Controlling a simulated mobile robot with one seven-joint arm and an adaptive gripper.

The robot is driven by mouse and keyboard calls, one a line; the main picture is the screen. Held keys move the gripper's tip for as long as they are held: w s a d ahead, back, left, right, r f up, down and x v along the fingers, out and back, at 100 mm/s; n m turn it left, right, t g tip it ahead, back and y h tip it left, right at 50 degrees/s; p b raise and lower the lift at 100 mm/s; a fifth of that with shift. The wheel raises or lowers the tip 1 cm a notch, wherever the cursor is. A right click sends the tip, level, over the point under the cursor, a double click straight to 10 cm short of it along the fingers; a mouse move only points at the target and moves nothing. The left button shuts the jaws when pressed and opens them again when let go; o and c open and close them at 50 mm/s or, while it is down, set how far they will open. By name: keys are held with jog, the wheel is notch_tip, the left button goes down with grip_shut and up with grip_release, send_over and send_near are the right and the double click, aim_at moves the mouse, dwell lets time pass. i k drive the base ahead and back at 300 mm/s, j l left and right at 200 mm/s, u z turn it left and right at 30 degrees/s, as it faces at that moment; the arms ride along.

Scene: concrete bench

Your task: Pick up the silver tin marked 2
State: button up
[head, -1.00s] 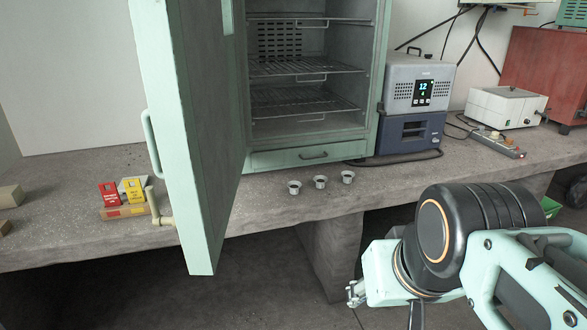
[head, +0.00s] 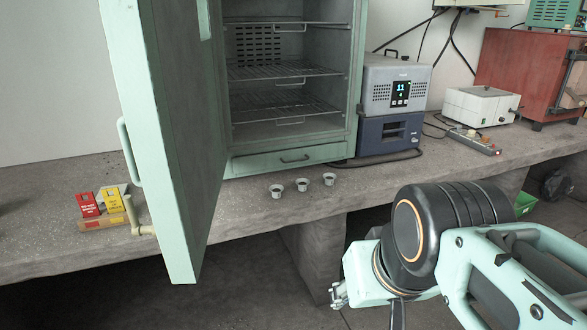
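Three small silver tins stand in a slanting row on the concrete bench in front of the open cabinet: a left tin (head: 276,190), a middle tin (head: 302,184) and a right tin (head: 329,179). They are too small here for any number to be read, so I cannot tell which is marked 2. My gripper (head: 338,295) is at the lower middle, in front of and below the bench edge, apart from the tins. Its fingers are small and partly hidden, and I cannot tell whether they are open.
The cabinet's open door (head: 170,130) juts out over the bench left of the tins. Red and yellow blocks (head: 100,205) sit left of it. A grey and blue instrument (head: 393,100) stands right of the cabinet. The bench (head: 370,185) right of the tins is clear.

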aim_at(329, 178)
jog(key=i+l+u, duration=0.1)
jog(key=i+l, duration=0.3)
jog(key=i+l+u, duration=0.15)
jog(key=i+l, duration=0.25)
jog(key=l, duration=0.2)
jog(key=i+l+u, duration=0.1)
jog(key=i+l, duration=0.25)
jog(key=l, duration=0.2)
